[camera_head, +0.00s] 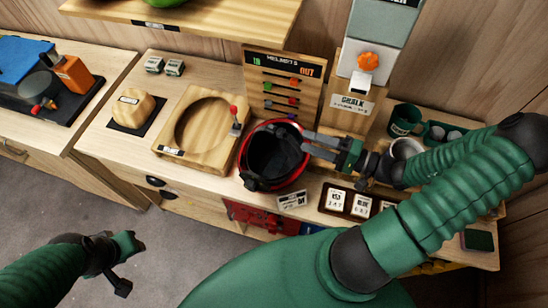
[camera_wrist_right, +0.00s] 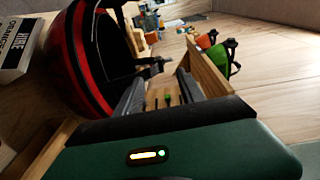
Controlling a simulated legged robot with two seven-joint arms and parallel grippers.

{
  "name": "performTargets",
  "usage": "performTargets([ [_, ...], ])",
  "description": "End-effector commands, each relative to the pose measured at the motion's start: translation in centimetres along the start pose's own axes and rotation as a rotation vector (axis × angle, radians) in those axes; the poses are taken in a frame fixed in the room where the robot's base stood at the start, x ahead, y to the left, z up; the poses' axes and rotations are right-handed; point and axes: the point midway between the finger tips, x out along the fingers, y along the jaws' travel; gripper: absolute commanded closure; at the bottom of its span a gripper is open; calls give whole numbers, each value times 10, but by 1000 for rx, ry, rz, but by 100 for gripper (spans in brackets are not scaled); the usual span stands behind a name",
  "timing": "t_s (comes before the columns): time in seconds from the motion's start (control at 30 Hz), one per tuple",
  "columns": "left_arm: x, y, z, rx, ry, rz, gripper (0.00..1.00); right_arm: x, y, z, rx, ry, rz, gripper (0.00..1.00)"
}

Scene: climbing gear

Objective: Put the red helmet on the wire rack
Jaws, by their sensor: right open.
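The red helmet (camera_head: 299,160) sits on the counter with its dark, hollow inside facing up in the head view. In the right wrist view the helmet (camera_wrist_right: 66,62) fills the upper left, with its red shell and dark inner side showing. My right gripper (camera_head: 308,142) is open at the helmet's right rim, its fingers pointing left; whether they touch it is unclear. In the right wrist view the gripper's (camera_wrist_right: 160,88) two fingers are apart. My left gripper (camera_head: 124,267) hangs over the floor, away from the counter; its jaw opening is unclear. I cannot make out a wire rack.
A wooden block with a round recess (camera_head: 178,153) stands left of the helmet. A helmets board (camera_head: 283,92) and chalk dispenser (camera_head: 371,62) stand behind. A tray of cards (camera_head: 346,203) and a small sign (camera_head: 292,199) lie in front. A shelf (camera_head: 210,18) overhangs the back.

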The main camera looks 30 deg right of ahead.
Motion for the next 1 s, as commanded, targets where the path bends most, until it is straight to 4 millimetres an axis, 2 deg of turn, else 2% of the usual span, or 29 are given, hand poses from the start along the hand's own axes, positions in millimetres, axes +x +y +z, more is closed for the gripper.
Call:
performTargets([
  [0.03,-6,0,-1,0,0,0,64,14,-4,1,3,-5,-4,54],
  [0.13,-10,0,-2,0,0,0,64,37,-3,0,5,-4,-4,54],
  [0.37,-18,0,-4,0,0,0,64,65,-2,-3,4,-1,-3,54],
  [0.5,-32,0,-8,0,0,0,64,90,-5,-9,6,-3,-4,54],
  [0.6,-34,0,-8,0,0,0,64,106,-2,-8,4,-2,-2,54],
  [0.87,-33,0,-8,0,0,0,64,111,1,-8,3,1,-1,54],
  [1.0,-33,0,-8,0,0,0,64,110,1,-8,3,1,-1,72],
])
